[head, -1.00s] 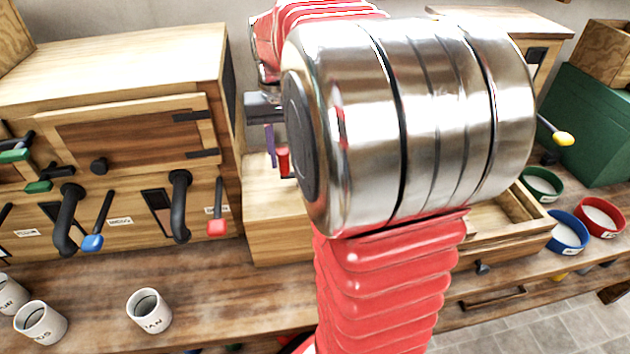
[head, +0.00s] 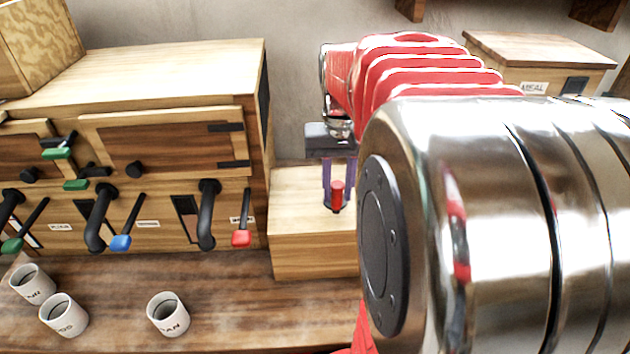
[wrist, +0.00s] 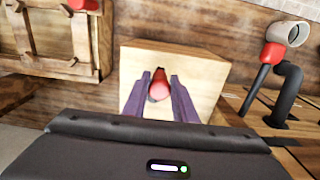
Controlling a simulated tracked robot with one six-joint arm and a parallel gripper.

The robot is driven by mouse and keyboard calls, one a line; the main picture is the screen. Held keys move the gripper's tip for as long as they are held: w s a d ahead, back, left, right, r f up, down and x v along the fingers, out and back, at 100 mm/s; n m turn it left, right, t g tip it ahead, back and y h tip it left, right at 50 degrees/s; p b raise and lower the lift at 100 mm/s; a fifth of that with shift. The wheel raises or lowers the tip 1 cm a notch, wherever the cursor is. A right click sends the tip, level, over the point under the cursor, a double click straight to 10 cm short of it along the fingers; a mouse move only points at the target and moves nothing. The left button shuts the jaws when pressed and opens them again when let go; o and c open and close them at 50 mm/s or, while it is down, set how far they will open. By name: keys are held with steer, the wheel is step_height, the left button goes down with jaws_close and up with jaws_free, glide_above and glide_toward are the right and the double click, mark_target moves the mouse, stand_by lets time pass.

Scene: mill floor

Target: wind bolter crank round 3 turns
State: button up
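The crank shows as an upright red handle (head: 337,193) at a pale wooden box (head: 312,235) on the bench. My gripper (head: 338,182) points down at it, with its two purple fingers one on either side. In the wrist view the rounded red handle (wrist: 159,88) lies between the fingers (wrist: 160,80). The fingers stand apart, and a gap to the handle seems to show in the head view. The crank's arm and shaft are hidden.
To the left stands a wooden cabinet (head: 150,75) with black pipes and coloured levers, one red-tipped (head: 242,238). White cups (head: 168,313) stand on the bench (head: 230,300). A lidded meal box (head: 540,65) stands behind at the right. My arm hides the right side.

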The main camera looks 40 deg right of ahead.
steer(key=o, duration=0.5)
steer(key=shift+w, duration=0.1)
steer(key=shift+o, duration=0.2)
steer(key=shift+r, duration=0.1)
steer(key=shift+r, duration=4.45)
steer(key=shift+a, duration=0.1)
steer(key=s+a+f+n+t, duration=0.2)
steer(key=a+f+n, duration=0.1)
steer(key=a, duration=0.8)
steer(key=s+a+f+n+t, duration=0.2)
steer(key=a+f, duration=0.3)
steer(key=a, duration=0.6)
steer(key=shift+s+f+n+t, duration=0.2)
steer(key=shift+f+n+t, duration=0.1)
steer(key=shift+n+t, duration=0.55)
